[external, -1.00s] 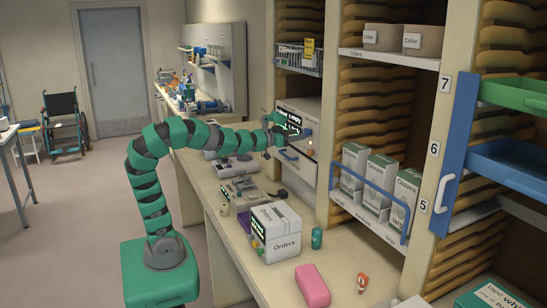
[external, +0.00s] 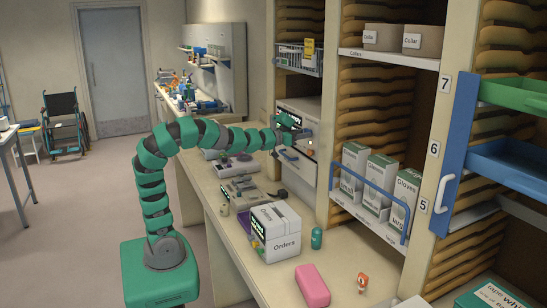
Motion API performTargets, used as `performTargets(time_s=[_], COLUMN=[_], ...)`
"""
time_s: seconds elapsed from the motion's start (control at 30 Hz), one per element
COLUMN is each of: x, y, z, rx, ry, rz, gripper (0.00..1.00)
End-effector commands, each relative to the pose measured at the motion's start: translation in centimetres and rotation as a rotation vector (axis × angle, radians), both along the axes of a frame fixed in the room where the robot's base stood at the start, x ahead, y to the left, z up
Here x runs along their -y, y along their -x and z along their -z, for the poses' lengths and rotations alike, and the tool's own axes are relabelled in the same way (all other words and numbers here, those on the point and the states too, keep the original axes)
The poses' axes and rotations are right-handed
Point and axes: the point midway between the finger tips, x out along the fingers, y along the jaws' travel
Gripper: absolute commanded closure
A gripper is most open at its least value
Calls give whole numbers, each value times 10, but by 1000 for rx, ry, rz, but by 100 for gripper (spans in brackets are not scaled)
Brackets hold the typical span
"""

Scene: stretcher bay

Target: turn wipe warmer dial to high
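The wipe warmer, a pale box (external: 310,108) with a dark display panel (external: 289,115), stands in the bay beyond the counter, in the middle of the external view. My gripper (external: 304,133) is at the right part of the warmer's front, at the place where a small blue knob showed earlier. The gripper covers most of that spot, so the dial and its setting cannot be read. The fingers are too small to tell whether they are open or shut, or touching the dial.
A white Orders box (external: 277,232), a teal cup (external: 317,238) and a pink block (external: 313,285) stand on the near counter. Grey devices (external: 243,188) lie below my arm. Glove boxes (external: 377,183) behind a blue rail are right of the warmer.

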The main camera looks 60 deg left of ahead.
Motion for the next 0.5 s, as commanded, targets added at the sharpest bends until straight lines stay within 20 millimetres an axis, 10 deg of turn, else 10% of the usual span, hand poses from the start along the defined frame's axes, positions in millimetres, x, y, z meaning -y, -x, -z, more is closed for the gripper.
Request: performTargets(time_s=[0.5], x=[0], y=[0], z=[1], rx=[-1], ry=[-195], rz=[0], gripper=[87])
